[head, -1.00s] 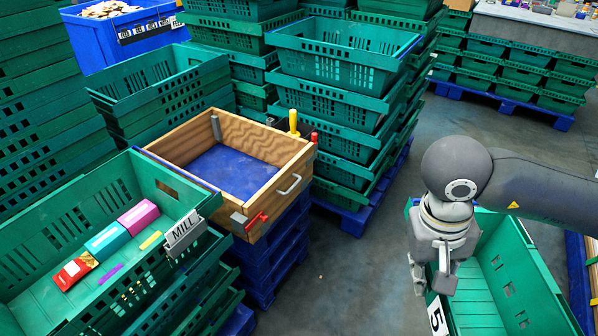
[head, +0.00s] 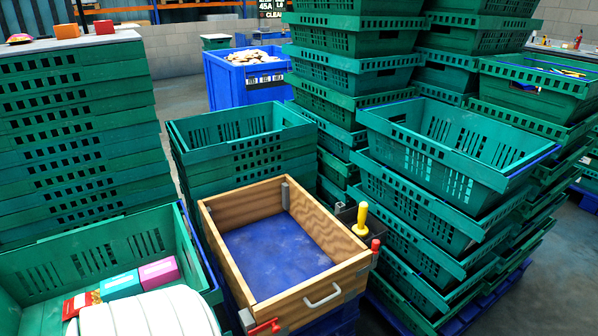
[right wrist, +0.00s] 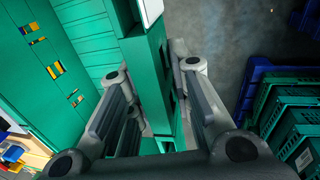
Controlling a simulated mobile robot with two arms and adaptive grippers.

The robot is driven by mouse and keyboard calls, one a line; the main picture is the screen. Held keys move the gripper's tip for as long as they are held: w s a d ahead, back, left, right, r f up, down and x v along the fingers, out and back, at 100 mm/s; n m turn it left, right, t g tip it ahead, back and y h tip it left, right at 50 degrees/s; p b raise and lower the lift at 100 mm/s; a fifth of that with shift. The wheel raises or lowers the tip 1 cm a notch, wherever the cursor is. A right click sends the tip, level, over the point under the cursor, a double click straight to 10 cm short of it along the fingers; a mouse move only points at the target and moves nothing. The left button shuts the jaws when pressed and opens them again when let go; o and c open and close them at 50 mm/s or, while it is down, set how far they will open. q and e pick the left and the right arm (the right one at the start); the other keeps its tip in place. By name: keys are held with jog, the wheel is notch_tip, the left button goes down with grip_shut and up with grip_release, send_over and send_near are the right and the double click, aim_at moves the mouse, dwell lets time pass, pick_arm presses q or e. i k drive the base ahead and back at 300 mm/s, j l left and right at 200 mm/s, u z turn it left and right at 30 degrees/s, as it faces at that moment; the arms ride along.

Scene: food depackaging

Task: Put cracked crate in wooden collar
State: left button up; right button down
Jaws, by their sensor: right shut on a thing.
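The wooden collar (head: 285,245) stands in the lower middle of the head view. It is a light wooden frame with an empty blue floor, a grey handle on its near side and a red clamp at its near left corner. My right gripper (right wrist: 158,75) has its fingers on either side of a green crate's wall (right wrist: 148,85) in the right wrist view and is shut on it. Only part of this crate shows, and I see no crack in that part. The crate and my right gripper are outside the head view. My left gripper is in neither view.
Stacked green crates (head: 440,150) stand close right of the collar, and another stack (head: 240,140) behind it. A crate with colored boxes (head: 140,240) is at left. A yellow-handled tool (head: 360,218) rises at the collar's right side. Bare floor (right wrist: 228,50) shows beside the held crate.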

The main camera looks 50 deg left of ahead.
aim_at(282, 268)
jog(key=i+u, duration=0.2)
jog(key=u, duration=0.2)
jog(key=i+u, duration=0.2)
jog(key=u, duration=0.25)
jog(key=i+l+u, duration=0.1)
jog(key=u, duration=0.3)
jog(key=i+u, duration=0.2)
jog(key=u, duration=0.2)
jog(key=i+u, duration=0.2)
jog(key=u, duration=0.25)
jog(key=i+u, duration=0.2)
jog(key=u, duration=0.2)
jog(key=i+l+u, duration=0.15)
jog(key=u, duration=0.3)
jog(key=i, duration=0.05)
